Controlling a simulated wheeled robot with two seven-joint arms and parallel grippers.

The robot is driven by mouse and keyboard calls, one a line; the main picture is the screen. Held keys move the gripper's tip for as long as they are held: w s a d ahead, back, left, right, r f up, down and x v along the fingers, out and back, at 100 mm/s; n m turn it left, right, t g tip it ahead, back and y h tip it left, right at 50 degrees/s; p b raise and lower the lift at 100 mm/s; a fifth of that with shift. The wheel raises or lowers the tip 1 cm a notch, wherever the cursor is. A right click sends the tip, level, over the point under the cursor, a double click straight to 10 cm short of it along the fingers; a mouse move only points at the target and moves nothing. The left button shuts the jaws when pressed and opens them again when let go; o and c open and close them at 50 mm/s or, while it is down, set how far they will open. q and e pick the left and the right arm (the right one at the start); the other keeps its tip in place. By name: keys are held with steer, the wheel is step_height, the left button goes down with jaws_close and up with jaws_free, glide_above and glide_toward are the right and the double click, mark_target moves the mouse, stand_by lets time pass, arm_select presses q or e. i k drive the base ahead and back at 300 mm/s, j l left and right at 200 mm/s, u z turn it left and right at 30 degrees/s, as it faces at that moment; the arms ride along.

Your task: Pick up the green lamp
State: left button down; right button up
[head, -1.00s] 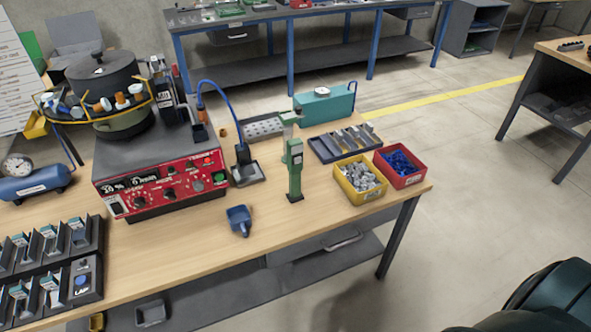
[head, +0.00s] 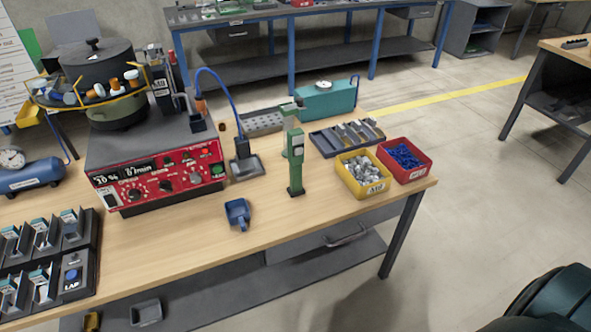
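The green lamp (head: 297,158) stands upright on the wooden workbench (head: 262,218), near the middle of the head view. It has a narrow green post on a small dark foot, and a paler head at its top that reaches slightly left. Nothing holds it.
A red-fronted bowl feeder (head: 160,182) stands left of the lamp. A blue scoop (head: 238,213) lies front left. A yellow bin (head: 361,180), a red bin (head: 404,160) and a grey tray (head: 328,143) are to the right. Bench around the lamp's foot is clear.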

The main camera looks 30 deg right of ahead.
mark_target(296, 138)
steer(key=i+l, duration=0.15)
steer(key=l, duration=0.2)
steer(key=i+l, duration=0.1)
steer(key=l, duration=0.3)
steer(key=i+l, duration=0.15)
steer(key=l, duration=0.2)
steer(key=i+l, duration=0.15)
steer(key=l, duration=0.25)
steer(key=i+l, duration=0.15)
steer(key=l, duration=0.2)
steer(key=k+z, duration=0.05)
